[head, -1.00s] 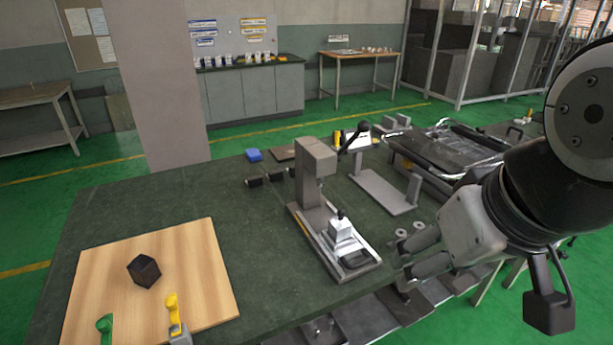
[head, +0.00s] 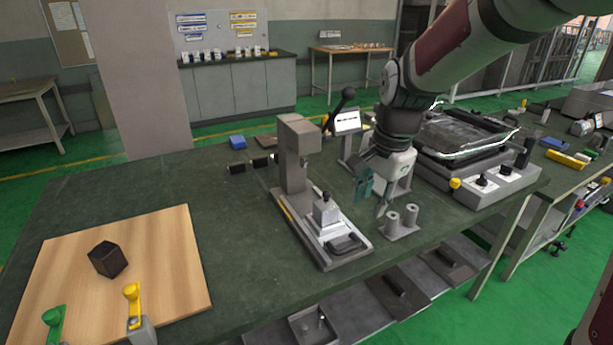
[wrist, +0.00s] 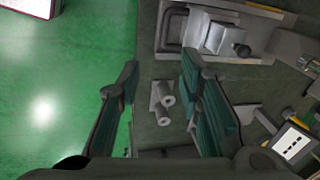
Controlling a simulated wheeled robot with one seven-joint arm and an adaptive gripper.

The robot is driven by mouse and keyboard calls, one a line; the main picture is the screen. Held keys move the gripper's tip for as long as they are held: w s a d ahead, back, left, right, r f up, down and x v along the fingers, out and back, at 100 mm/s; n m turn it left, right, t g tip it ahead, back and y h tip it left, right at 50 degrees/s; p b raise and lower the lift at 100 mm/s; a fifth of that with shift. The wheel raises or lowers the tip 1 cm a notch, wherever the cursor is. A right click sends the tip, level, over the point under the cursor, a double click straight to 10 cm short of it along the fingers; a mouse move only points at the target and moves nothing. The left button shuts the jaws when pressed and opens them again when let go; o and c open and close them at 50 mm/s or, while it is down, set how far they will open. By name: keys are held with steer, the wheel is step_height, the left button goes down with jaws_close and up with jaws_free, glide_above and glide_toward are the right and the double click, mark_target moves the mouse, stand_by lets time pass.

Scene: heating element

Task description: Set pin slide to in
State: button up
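A grey press (head: 296,150) stands on the dark bench. Its base carries a light slide plate (head: 322,232) with a black loop handle (head: 348,245) at the front and a metal block with a dark knob (head: 325,208) behind it. I take this plate for the pin slide; no label shows. My gripper (head: 372,197) points down, open and empty, to the right of the press and apart from it. In the wrist view, the fingers (wrist: 161,72) are spread, with the loop handle (wrist: 172,28) and block (wrist: 214,38) beyond their tips.
A tilted display (head: 346,122) and a black lever (head: 341,108) are behind. A machine with a clear cover (head: 465,140) is to the right. A wooden board (head: 165,260) lies left.

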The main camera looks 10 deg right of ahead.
mark_target(354, 245)
steer(key=shift+m, duration=0.7)
steer(key=x, duration=0.5)
steer(key=b+x, duration=0.1)
steer(key=x, duration=0.5)
steer(key=w+b+x, duration=0.1)
steer(key=x, duration=0.5)
steer(key=shift+d+r, duration=0.1)
steer(key=shift+d, duration=0.25)
steer(key=shift+c, duration=0.3)
jaws_close()
